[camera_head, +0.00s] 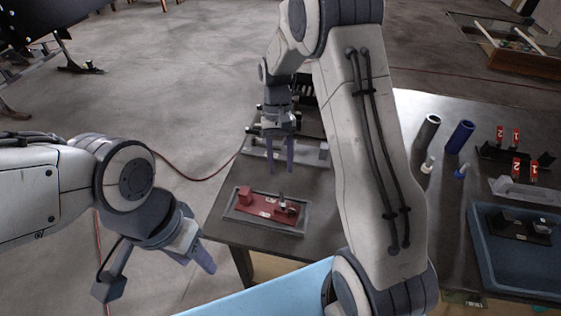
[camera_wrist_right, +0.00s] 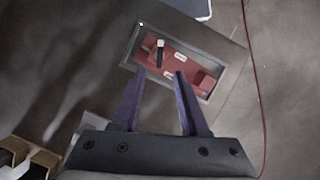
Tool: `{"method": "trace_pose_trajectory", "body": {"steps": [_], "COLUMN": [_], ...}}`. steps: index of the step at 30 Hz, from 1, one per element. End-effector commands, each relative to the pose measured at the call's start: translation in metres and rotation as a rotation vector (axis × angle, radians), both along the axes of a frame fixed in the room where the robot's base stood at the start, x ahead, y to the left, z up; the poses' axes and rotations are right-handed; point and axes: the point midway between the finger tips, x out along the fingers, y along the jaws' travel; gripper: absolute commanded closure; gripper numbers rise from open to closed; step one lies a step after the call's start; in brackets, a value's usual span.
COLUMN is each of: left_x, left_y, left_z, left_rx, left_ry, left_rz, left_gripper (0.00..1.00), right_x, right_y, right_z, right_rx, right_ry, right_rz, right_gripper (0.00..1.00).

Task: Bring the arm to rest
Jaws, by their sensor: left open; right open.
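My right arm reaches across the head view, and its gripper (camera_head: 277,160) hangs fingers down above the far left part of the dark table. The right gripper is open and empty; in the right wrist view its two purple fingers (camera_wrist_right: 160,100) stand apart with nothing between them. My left gripper (camera_head: 200,258) is at the lower left, off the table's left edge, pointing down and to the right. It holds nothing that I can see, and its finger gap is hard to make out.
A grey tray (camera_head: 238,217) with a red block fixture (camera_head: 262,205) lies on the table in front of the right gripper. The dark table (camera_head: 405,190) carries a dark cylinder (camera_head: 428,130), a blue cylinder (camera_head: 460,136) and a blue tray (camera_head: 490,262) at right. A light blue surface (camera_head: 262,291) is near the front.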

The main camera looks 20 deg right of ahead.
Motion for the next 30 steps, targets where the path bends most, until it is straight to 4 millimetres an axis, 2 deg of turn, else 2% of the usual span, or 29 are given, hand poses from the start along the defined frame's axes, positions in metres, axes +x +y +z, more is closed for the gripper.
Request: {"method": "trace_pose_trajectory", "body": {"steps": [5, 20, 23, 26, 30], "left_x": [0.0, 0.0, 0.0, 0.0, 0.0], "left_y": [0.0, 0.0, 0.0, 0.0, 0.0], "left_z": [-0.001, -0.001, -0.001, -0.001, -0.001], "left_rx": [0.0, 0.0, 0.0, 0.0, 0.0], "left_ry": [0.0, 0.0, 0.0, 0.0, 0.0], "left_rz": [0.0, 0.0, 0.0, 0.0, 0.0], "left_gripper": [0.5, 0.5, 0.5, 0.5, 0.5], "right_x": [0.003, 0.001, -0.008, -0.032, -0.087], "right_y": [-0.001, 0.003, 0.023, 0.056, 0.104], "right_z": [0.008, 0.011, 0.026, 0.049, 0.08], "right_rx": [0.0, 0.001, 0.003, 0.011, 0.041], "right_ry": [0.001, -0.006, -0.038, -0.101, -0.21], "right_rz": [-0.001, 0.013, 0.074, 0.191, 0.405], "right_gripper": [0.56, 0.56, 0.56, 0.56, 0.56]}}
